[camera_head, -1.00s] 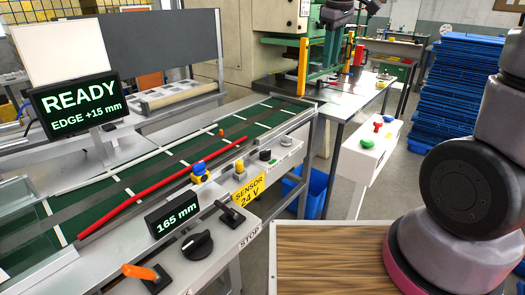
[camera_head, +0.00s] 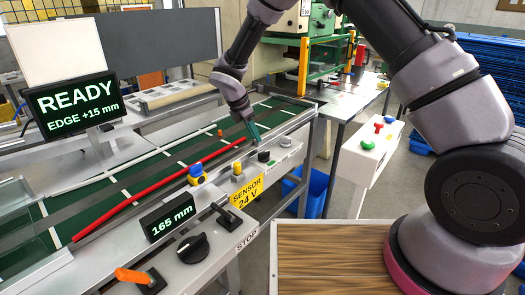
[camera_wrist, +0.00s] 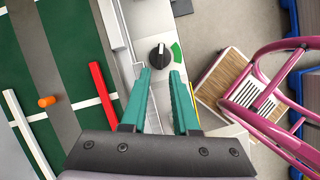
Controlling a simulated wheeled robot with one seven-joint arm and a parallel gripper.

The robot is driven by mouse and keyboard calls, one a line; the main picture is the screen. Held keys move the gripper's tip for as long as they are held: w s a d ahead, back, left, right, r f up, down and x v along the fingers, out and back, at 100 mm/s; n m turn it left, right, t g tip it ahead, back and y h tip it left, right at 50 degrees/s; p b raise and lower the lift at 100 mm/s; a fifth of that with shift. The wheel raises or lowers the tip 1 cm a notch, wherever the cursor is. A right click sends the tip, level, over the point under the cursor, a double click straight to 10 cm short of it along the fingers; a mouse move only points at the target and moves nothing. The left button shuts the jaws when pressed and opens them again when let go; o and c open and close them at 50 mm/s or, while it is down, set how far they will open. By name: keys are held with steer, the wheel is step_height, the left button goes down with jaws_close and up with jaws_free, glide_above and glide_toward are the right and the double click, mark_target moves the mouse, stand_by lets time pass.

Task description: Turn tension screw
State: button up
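No part is labelled as the tension screw. In the wrist view a black knob (camera_wrist: 158,57) with a white pointer line sits beside a green sector on the pale rail, just beyond my fingertips. My gripper (camera_wrist: 160,74) has two teal fingers, spread apart with nothing between them. The knob appears in line with the gap and is not gripped. In the head view my gripper (camera_head: 253,132) points down over the conveyor's near rail, close to a dark knob (camera_head: 263,156) and a second dark knob (camera_head: 286,141). Its fingers partly overlap there.
A red bar (camera_head: 160,187) and a small orange cylinder (camera_head: 220,132) lie over the green belt. A yellow button (camera_head: 237,168), blue-topped knob (camera_head: 196,171), black dial (camera_head: 194,248) and orange lever (camera_head: 133,276) line the near side. A screen (camera_head: 75,103) reads READY, EDGE +15 mm.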

mark_target(264, 152)
steer(key=x, duration=0.8)
steer(key=shift+f, duration=0.25)
jaws_close()
